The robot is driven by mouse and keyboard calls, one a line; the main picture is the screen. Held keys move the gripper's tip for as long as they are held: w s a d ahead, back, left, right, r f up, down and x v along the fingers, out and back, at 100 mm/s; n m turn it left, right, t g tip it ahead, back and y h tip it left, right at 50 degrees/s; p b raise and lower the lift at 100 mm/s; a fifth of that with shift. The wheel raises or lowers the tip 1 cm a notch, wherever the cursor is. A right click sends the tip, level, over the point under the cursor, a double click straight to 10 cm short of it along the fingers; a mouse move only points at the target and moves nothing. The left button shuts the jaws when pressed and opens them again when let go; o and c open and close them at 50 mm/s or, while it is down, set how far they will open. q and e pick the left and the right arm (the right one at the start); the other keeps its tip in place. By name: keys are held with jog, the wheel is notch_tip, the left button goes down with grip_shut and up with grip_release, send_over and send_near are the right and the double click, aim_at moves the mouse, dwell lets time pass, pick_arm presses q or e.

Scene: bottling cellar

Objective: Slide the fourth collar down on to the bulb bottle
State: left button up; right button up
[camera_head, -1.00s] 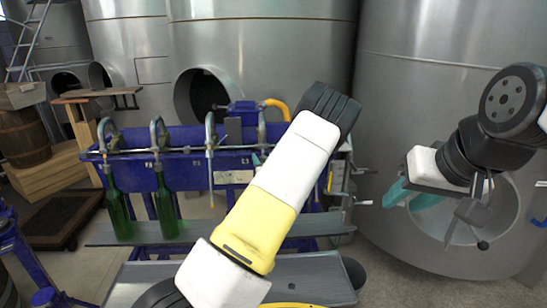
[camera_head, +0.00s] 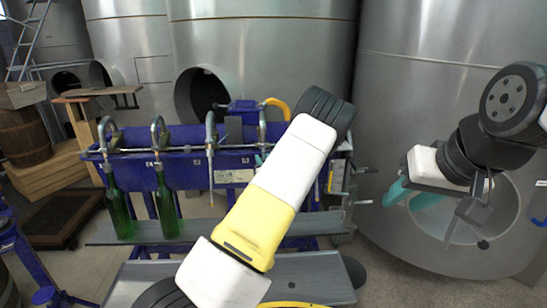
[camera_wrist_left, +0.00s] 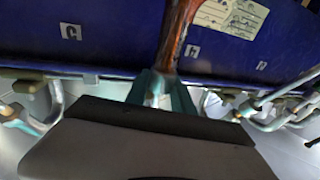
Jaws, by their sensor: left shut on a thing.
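My left gripper (camera_wrist_left: 160,92) shows in the left wrist view with its teal fingers shut around a small pale part, likely the fourth collar, though its shape is mostly hidden. A reddish-brown glassy bottle neck (camera_wrist_left: 178,35), likely the bulb bottle, runs from the fingers to the top edge; that view looks upside down. In the head view my left arm covers most of the fourth filling place, and only a sliver of teal shows beside the fourth spout (camera_head: 262,130). The bottle is hidden there. My right gripper (camera_head: 410,197) hangs open and empty at the right.
The blue filling rack (camera_head: 185,172) carries several metal spouts. Two green bottles (camera_head: 119,210) (camera_head: 166,208) stand upright on the grey shelf (camera_head: 205,229) at the left. Steel tanks (camera_head: 260,50) close off the back. A wooden crate and barrel (camera_head: 22,138) stand far left.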

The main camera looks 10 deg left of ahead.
pick_arm(q)
jog(key=shift+f, duration=0.1)
jog(key=o, duration=0.8)
jog(key=shift+c, duration=0.2)
jog(key=v, duration=0.8)
jog(key=shift+a, duration=0.1)
